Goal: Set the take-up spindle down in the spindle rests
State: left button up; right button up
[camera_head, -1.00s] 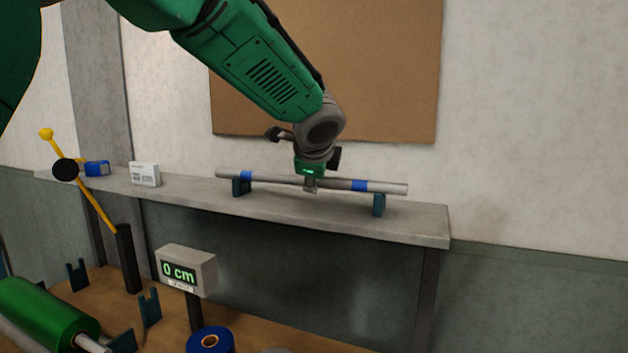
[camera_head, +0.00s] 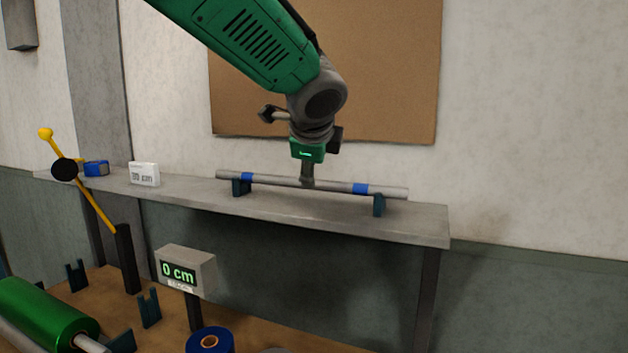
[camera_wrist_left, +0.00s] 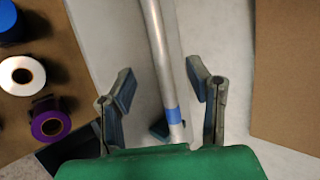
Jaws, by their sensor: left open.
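The take-up spindle (camera_head: 335,184), a grey rod with two blue bands, lies level across two dark blue supports (camera_head: 240,187) (camera_head: 379,205) on the wall shelf. My left gripper (camera_head: 307,183) points down at the spindle's middle. In the left wrist view the spindle (camera_wrist_left: 157,35) runs between the spread, empty fingers (camera_wrist_left: 163,88), with a gap on each side. Dark notched brackets, which look like spindle rests, stand on the lower bench (camera_head: 150,308) (camera_head: 77,275); nothing lies in these two. My right gripper is not in view.
On the shelf (camera_head: 420,222) stand a white box (camera_head: 144,174) and a blue item (camera_head: 97,168). A yellow lever (camera_head: 98,208), a "0 cm" display (camera_head: 187,270), a green roll (camera_head: 45,315) and a blue roll (camera_head: 210,341) are at the lower left.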

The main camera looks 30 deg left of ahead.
pick_arm(q)
jog(key=v, duration=0.5)
jog(key=shift+s+d+r, duration=0.1)
jog(key=shift+s+r, duration=0.15)
